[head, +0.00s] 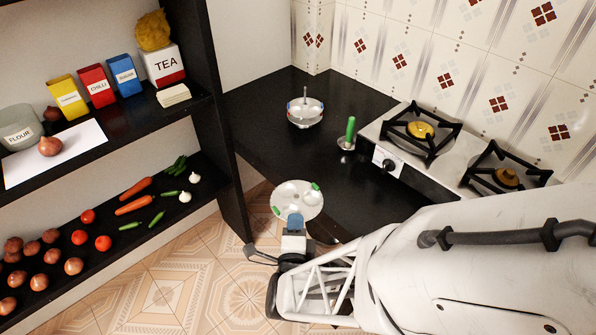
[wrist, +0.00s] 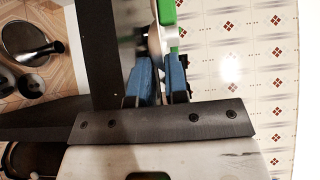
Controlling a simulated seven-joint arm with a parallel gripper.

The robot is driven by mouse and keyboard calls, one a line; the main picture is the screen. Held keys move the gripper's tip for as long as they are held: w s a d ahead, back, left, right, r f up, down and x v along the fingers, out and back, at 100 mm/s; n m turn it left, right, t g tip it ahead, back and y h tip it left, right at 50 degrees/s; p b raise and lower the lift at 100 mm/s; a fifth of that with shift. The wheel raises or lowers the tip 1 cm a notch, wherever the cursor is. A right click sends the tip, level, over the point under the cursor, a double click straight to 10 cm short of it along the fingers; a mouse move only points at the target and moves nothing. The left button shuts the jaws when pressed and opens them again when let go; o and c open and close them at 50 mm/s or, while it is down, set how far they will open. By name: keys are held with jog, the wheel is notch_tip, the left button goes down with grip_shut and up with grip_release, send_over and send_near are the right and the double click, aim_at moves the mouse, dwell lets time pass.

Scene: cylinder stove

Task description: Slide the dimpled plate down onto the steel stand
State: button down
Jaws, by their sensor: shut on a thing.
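The dimpled plate (head: 297,193) is a pale round disc with shallow hollows and green marks at its rim. My gripper (head: 295,222) is shut on its near edge and holds it out past the front of the black counter. In the wrist view the plate (wrist: 169,35) shows nearly edge-on between the blue fingertips (wrist: 157,68). The steel stand (head: 305,112) is on the counter farther back, with a thin upright rod and a round, shiny lower part with coloured marks. The plate is well apart from the stand.
A green-handled tool (head: 349,133) stands right of the stand, by the gas stove (head: 413,150). A dark shelf unit (head: 215,110) with packets and vegetables rises at the left. The black counter (head: 290,150) between plate and stand is clear.

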aim_at(285, 186)
jog(key=w+a+r+h, duration=0.1)
jog(key=w+r, duration=0.1)
jog(key=w, duration=0.2)
jog(key=w+a+r+m+h, duration=0.1)
jog(key=w+r, duration=0.1)
jog(key=w, duration=0.1)
jog(key=w+a+r+m+h, duration=0.1)
jog(key=w, duration=0.3)
jog(key=shift+w+r+h, duration=0.3)
jog(key=shift+r+h, duration=0.1)
jog(key=w+r+m+g+h, duration=0.1)
jog(key=w+r+m+h, duration=0.1)
jog(key=w, duration=1)
jog(key=w+r+m+g+h, duration=0.2)
jog(key=w+h, duration=0.2)
jog(key=w, duration=0.8)
jog(key=w+r+m+g+h, duration=0.2)
jog(key=w+r+m, duration=0.1)
jog(key=w, duration=0.9)
jog(key=shift+w+a+h, duration=0.35)
jog(key=shift+w+h, duration=0.05)
jog(key=shift+f, duration=0.2)
jog(key=shift+f, duration=5.8)
jog(key=shift+f, duration=0.35)
